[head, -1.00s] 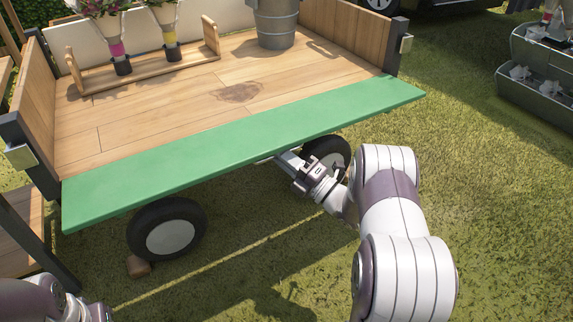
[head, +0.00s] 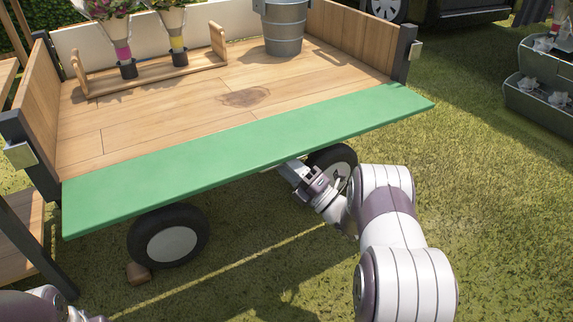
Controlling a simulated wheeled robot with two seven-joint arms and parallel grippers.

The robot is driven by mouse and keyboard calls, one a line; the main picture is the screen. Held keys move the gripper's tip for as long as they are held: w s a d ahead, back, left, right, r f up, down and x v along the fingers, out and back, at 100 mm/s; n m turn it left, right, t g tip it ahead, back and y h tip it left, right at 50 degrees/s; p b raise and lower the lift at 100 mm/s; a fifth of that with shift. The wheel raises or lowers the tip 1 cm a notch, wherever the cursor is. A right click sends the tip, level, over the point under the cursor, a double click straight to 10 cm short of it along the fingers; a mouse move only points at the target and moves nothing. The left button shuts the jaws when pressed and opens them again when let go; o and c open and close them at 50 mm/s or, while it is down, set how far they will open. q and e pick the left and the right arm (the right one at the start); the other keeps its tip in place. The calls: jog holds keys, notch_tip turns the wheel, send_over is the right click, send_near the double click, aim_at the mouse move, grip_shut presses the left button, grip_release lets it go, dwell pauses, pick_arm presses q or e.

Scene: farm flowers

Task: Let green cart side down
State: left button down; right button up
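The cart's green side (head: 245,152) is folded outward and lies about flat, level with the wooden cart bed (head: 185,105). My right gripper (head: 286,168) is under the front edge of the green side, near its middle. Its fingertips are partly hidden by the panel, so I cannot tell whether they touch it or are open or shut. Part of my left arm (head: 45,305) shows in the bottom left corner; its gripper is not visible.
On the bed stand a metal bucket (head: 283,30) and a wooden rack (head: 150,77) holding flower bouquets. A wheel (head: 168,236) sits below the green side, with a small block (head: 138,273) beside it. Grey planters (head: 540,100) stand at the right. Grass in front is open.

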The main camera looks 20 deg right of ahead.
jog(key=shift+s+d+f, duration=0.1)
jog(key=shift+s+d, duration=0.05)
jog(key=shift+s, duration=0.1)
jog(key=p+v, duration=0.5)
jog(key=v, duration=0.7)
jog(key=shift+s+f, duration=0.1)
